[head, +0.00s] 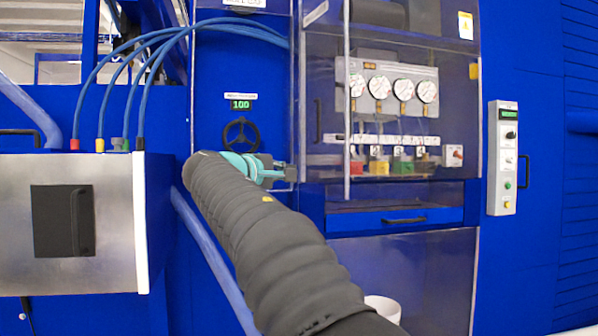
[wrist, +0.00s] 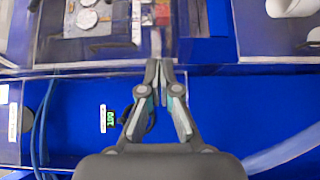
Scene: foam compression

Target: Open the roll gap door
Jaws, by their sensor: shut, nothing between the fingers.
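A clear door panel (head: 322,60) with a dark vertical handle (head: 318,121) stands in front of the gauge cabinet in the head view. A black handwheel (head: 241,134) sits on the blue panel under a green display reading 100 (head: 240,104). The display also shows turned sideways in the wrist view (wrist: 109,117). No readable label tells which door is the roll gap door. My gripper (head: 291,173) is shut and empty, just below and right of the handwheel. In the wrist view my gripper's fingertips (wrist: 159,66) meet near the cabinet's edge. The gripper partly hides the handwheel there.
Several gauges (head: 403,89) and coloured valves (head: 402,167) sit behind the clear panel. A blue drawer (head: 394,218) with a dark handle is below. A steel box (head: 100,200) with a black door (head: 63,220) stands left, hoses above it. A control box (head: 503,158) is right.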

